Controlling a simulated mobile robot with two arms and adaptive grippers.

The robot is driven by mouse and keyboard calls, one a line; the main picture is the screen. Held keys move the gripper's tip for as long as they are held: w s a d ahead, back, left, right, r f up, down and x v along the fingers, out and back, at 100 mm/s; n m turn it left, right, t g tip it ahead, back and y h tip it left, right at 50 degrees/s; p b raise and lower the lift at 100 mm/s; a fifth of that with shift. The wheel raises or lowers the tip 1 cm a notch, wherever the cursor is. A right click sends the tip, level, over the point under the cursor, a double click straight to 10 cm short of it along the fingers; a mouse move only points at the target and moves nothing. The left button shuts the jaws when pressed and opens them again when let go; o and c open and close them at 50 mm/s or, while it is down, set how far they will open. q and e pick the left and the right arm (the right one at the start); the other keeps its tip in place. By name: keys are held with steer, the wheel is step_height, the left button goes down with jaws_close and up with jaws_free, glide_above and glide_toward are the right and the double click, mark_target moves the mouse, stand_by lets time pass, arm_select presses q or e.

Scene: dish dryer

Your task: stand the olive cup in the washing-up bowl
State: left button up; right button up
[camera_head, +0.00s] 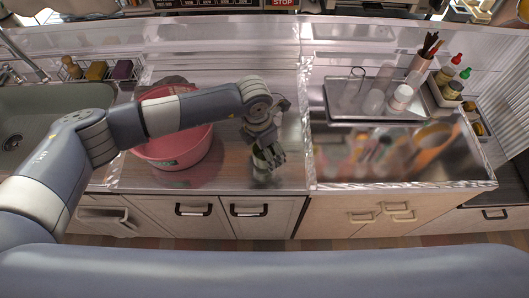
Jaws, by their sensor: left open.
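The pink washing-up bowl (160,152) stands on the counter left of centre, and my left arm passes over it and hides part of it and its inside. My left gripper (269,158) is to the right of the bowl, low over the counter and pointing down, with its fingers open. A small olive-grey cup (260,166) is at the fingertips near the counter's front edge. The fingers partly hide it, and I cannot tell whether they touch it. My right gripper is not in view.
A sink (40,105) is at the left, with sponges (97,70) behind it. A metal tray (345,112) with glasses and a jar is at the back right. Condiment bottles (453,90) stand in a caddy farther right.

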arm_select(q)
steer(key=c, duration=1.3)
steer(key=shift+c, duration=0.5)
steer(key=shift+r, duration=0.15)
